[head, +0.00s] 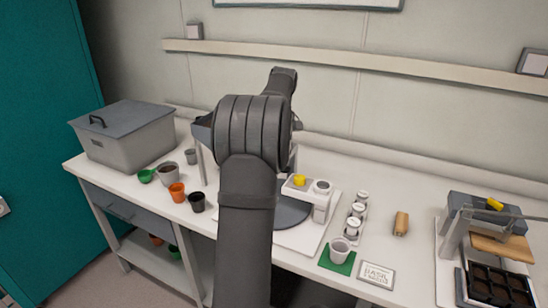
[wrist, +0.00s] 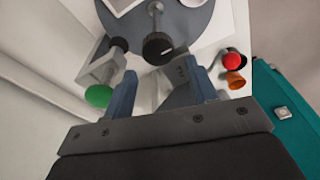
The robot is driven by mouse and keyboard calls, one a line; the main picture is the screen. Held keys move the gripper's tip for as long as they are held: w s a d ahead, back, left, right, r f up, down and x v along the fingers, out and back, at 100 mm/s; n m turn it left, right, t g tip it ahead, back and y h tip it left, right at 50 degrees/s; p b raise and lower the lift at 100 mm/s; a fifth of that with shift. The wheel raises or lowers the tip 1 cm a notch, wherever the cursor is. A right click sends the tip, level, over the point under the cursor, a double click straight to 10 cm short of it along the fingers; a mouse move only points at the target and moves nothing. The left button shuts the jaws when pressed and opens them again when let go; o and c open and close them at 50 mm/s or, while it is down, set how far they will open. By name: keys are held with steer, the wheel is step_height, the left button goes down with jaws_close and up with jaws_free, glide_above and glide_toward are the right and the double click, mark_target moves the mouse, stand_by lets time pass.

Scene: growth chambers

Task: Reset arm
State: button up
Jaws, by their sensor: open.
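My arm (head: 247,185) rises through the middle of the head view, bent at its dark joint, above the white bench. My gripper is hidden behind the arm there. In the wrist view my gripper (wrist: 160,70) shows two blue-grey fingers spread apart, with nothing held between them. Beyond the fingertips are a black round knob (wrist: 157,47) on a stem and a grey disc (wrist: 185,22). I cannot tell how far they are from the fingers. A green round thing (wrist: 98,96) is by the left finger; a red one (wrist: 231,60) and an orange cup (wrist: 235,80) are at right.
On the bench, a lidded grey bin (head: 130,140) and small pots, including an orange pot (head: 177,192), stand left. A white device with a yellow button (head: 299,180), a cup on a green mat (head: 338,262) and a seedling tray (head: 497,288) are right. Bare bench (head: 395,190) lies behind them.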

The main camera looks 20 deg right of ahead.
steer(key=shift+r, duration=0.6)
steer(key=shift+f, duration=0.1)
step_height(320, 180, down, 6)
steer(key=shift+f, duration=0.45)
steer(key=shift+m+h, duration=0.3)
steer(key=shift+m, duration=1.7)
